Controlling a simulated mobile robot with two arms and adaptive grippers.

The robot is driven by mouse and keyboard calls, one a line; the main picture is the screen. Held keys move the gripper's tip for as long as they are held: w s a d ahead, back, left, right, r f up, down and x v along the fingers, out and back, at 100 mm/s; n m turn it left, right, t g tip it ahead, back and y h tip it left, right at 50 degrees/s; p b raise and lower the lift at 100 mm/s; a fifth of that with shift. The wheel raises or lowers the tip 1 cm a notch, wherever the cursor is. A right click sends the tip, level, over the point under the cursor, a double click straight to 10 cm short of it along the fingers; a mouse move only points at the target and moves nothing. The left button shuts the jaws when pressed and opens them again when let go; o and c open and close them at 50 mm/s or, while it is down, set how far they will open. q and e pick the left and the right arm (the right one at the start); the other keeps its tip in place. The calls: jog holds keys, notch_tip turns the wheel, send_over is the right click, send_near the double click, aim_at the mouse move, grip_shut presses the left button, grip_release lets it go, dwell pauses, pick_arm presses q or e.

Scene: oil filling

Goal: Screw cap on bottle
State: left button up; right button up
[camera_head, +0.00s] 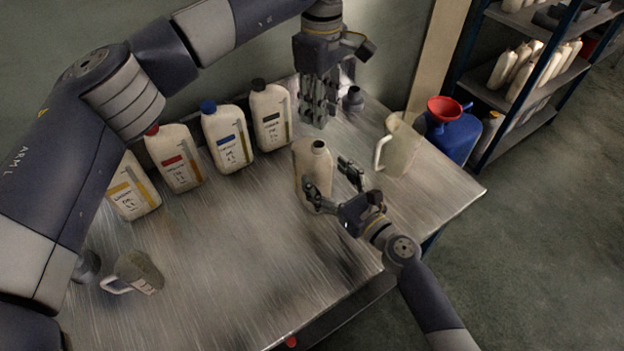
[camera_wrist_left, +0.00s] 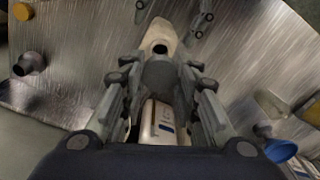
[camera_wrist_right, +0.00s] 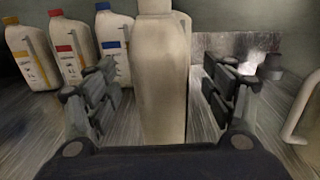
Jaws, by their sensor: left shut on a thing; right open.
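The uncapped cream bottle (camera_head: 312,165) stands upright on the metal table. Its dark open mouth shows in the left wrist view (camera_wrist_left: 160,48). My left gripper (camera_head: 318,118) is above the table, up and beyond the bottle in the head view. It is shut on a dark grey round piece, seemingly the cap (camera_wrist_left: 160,75), apart from the bottle mouth. My right gripper (camera_head: 334,176) is open low beside the bottle. In the right wrist view the bottle (camera_wrist_right: 160,80) stands between its spread fingers, with a gap visible on each side.
Several capped bottles stand along the back, including a blue-capped one (camera_head: 227,140) and a black-capped one (camera_head: 270,117). A jug (camera_head: 400,148) and a grey funnel (camera_head: 353,98) stand right of them. Another jug (camera_head: 138,272) is at left. The front middle of the table is clear.

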jog(key=x, duration=0.6)
jog(key=shift+w+a, duration=0.1)
jog(key=c, duration=1.6)
pick_arm(q)
send_over(319, 144)
jog(key=shift+f, duration=2.5)
